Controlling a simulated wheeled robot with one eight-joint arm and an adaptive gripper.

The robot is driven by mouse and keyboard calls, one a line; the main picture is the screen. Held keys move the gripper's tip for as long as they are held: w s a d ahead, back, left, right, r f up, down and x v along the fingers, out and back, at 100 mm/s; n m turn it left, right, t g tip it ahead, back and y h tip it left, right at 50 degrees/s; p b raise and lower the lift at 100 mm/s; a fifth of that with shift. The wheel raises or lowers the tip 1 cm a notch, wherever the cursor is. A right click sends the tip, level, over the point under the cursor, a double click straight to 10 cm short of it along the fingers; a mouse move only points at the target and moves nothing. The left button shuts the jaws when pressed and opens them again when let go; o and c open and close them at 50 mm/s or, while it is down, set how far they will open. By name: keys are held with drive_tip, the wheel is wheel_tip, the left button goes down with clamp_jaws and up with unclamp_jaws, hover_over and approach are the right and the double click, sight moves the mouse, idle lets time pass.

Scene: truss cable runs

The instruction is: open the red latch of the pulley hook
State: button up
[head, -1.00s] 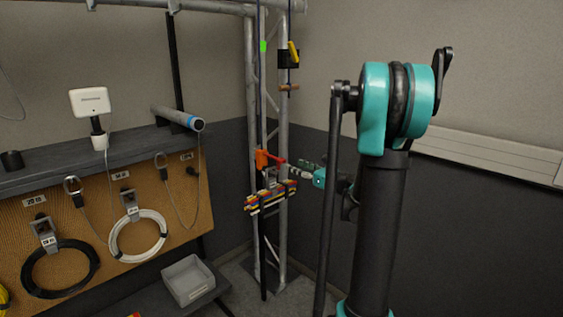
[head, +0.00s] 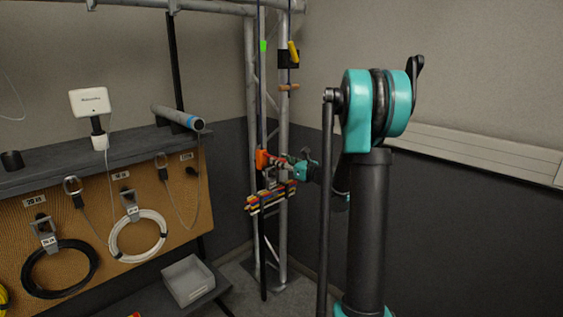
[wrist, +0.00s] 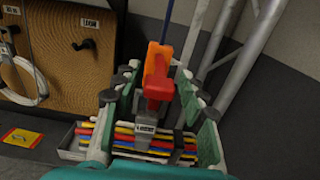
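The pulley hook (head: 262,159) is orange and sits on the truss above a bundle of coloured cables. Its red latch (wrist: 158,88) shows in the wrist view as a red block in front of the orange hook body (wrist: 158,58). My gripper (wrist: 156,76) is open, with one teal finger on each side of the latch and visible gaps to it. In the head view my gripper (head: 291,166) is beside the hook on its right and covers part of the latch.
The cable bundle (head: 270,197) lies in a grey tray just below the hook. Truss tubes (head: 283,120) stand close by. The dark wall at right is clear.

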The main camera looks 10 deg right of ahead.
clamp_jaws()
